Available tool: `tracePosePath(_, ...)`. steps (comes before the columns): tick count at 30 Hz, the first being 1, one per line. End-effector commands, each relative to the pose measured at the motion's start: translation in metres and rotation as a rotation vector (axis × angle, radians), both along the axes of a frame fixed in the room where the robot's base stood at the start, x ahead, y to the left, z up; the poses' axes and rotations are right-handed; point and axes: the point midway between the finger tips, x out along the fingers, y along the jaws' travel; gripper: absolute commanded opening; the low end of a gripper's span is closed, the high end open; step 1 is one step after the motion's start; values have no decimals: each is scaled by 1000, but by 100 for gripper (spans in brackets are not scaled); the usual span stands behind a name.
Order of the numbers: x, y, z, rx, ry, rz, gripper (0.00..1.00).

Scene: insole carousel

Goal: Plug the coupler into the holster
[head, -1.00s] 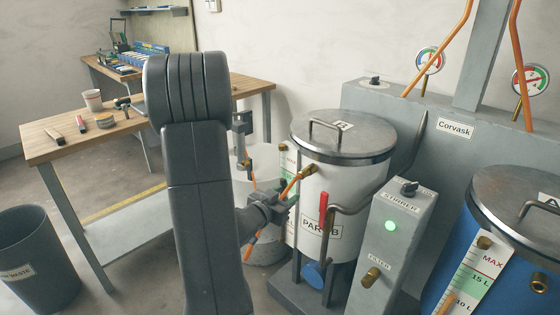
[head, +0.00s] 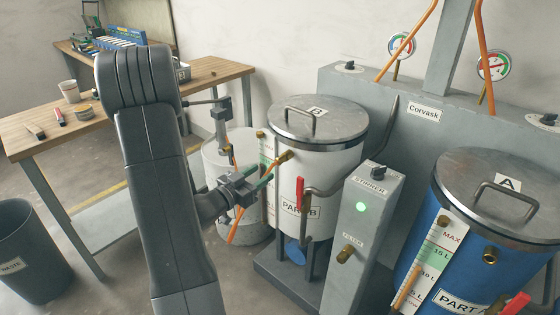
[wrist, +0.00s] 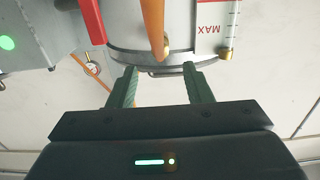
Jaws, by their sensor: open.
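An orange hose (head: 235,229) runs up past my gripper (head: 262,182) to a brass fitting (head: 284,157) on the side of the white PART B tank (head: 338,165). In the wrist view the orange hose (wrist: 152,22) ends in brass (wrist: 165,48) beyond my fingers. My gripper (wrist: 158,88) is open, with its green fingers apart and nothing clearly between them. I cannot tell which part is the coupler. A grey post with a dark clamp (head: 221,112) stands behind my arm; whether it is the holster is not clear.
The grey stirrer box (head: 362,225) has a lit green lamp and a brass filter fitting (head: 345,254). A red-handled lever (head: 300,193) is close to the tank. The blue PART A tank (head: 440,225) is at right. A wooden bench (head: 120,105) and bin (head: 30,245) are left.

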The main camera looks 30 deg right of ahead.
Motion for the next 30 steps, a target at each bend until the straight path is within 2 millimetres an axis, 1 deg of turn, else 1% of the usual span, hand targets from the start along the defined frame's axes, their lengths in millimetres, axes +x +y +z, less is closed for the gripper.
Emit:
tracePosePath(9, 16, -42, 0, 0, 0, -3, 45)
tracePosePath(15, 26, -63, -1, 0, 0, -1, 45)
tracePosePath(21, 30, -73, 0, 0, 0, 0, 45)
tracePosePath(30, 31, -74, 0, 0, 0, 1, 45)
